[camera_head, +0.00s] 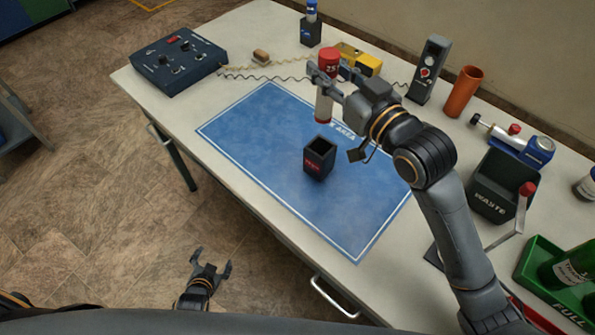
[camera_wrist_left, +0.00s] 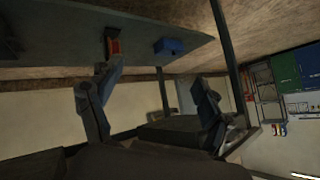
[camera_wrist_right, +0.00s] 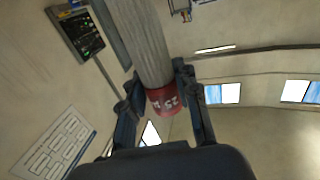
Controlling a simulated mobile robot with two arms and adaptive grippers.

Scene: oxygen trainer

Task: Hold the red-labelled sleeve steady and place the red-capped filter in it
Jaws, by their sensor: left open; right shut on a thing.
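The red-labelled sleeve (camera_head: 319,160) is a dark, square, open-topped holder. It stands upright on the blue mat and nothing touches it. The red-capped filter is a pale cylinder with a red cap (camera_head: 329,60) marked 25. My right gripper (camera_head: 327,84) is shut on it and holds it upright above the table, behind the sleeve. The right wrist view shows the filter (camera_wrist_right: 145,45) between the fingers. My left gripper (camera_head: 210,268) is open and empty, in front of the table's near edge and away from the sleeve. In the left wrist view its fingers (camera_wrist_left: 150,110) are spread.
The blue mat (camera_head: 250,125) is otherwise clear. A control box (camera_head: 178,62) stands at the left, a waste bin (camera_head: 490,190) and a green tray (camera_head: 540,275) at the right. A yellow block (camera_head: 368,63), a dark meter (camera_head: 430,68) and an orange cup (camera_head: 463,92) stand at the back.

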